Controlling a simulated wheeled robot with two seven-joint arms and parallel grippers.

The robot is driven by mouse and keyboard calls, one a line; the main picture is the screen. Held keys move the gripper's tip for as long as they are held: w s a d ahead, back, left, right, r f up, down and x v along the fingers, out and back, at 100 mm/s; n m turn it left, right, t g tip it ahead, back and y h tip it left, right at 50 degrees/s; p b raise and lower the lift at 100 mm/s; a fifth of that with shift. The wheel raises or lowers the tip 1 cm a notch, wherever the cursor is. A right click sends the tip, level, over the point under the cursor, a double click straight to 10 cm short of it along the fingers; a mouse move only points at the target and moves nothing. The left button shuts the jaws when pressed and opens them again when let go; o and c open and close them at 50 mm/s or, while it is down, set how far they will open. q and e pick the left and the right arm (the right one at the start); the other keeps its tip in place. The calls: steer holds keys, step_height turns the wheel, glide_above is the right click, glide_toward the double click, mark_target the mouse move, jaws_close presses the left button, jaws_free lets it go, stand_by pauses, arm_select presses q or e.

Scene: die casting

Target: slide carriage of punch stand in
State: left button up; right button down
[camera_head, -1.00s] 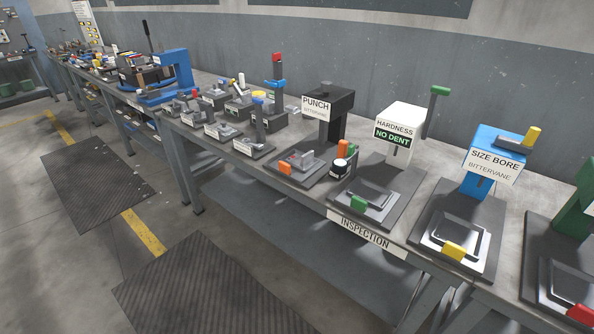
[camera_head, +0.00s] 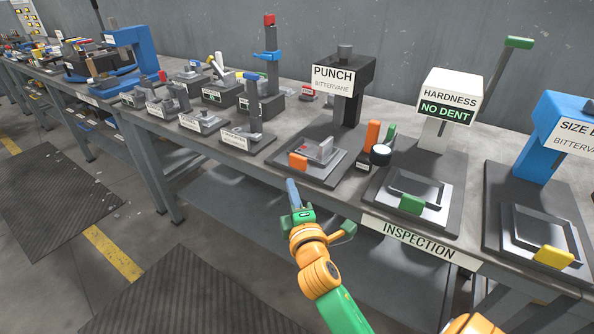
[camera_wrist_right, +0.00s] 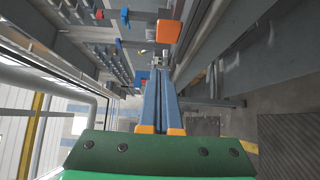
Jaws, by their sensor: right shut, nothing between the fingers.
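The punch stand (camera_head: 351,70) is black with a PUNCH sign and stands on a dark base plate. Its carriage (camera_head: 332,168) is a grey plate in front of the column, with an orange handle (camera_head: 298,161) at its front left; a grey casting (camera_head: 320,149) sits on it. An orange block, apparently that handle, shows in the right wrist view (camera_wrist_right: 168,31). My right gripper (camera_head: 291,183) is shut and empty, just off the bench's front edge, in front of and below the handle, apart from it. Its blue fingers lie together in the right wrist view (camera_wrist_right: 161,82). My left gripper is not in view.
An orange upright handle (camera_head: 372,135) and a dark round piece with a white top (camera_head: 380,154) stand right of the carriage. The hardness stand (camera_head: 435,130) and blue size bore stand (camera_head: 540,150) are further right. Several small fixtures (camera_head: 204,119) stand to the left.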

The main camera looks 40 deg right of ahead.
mark_target(293, 159)
steer(key=shift+w+d, duration=2.65)
steer(key=shift+w, duration=0.25)
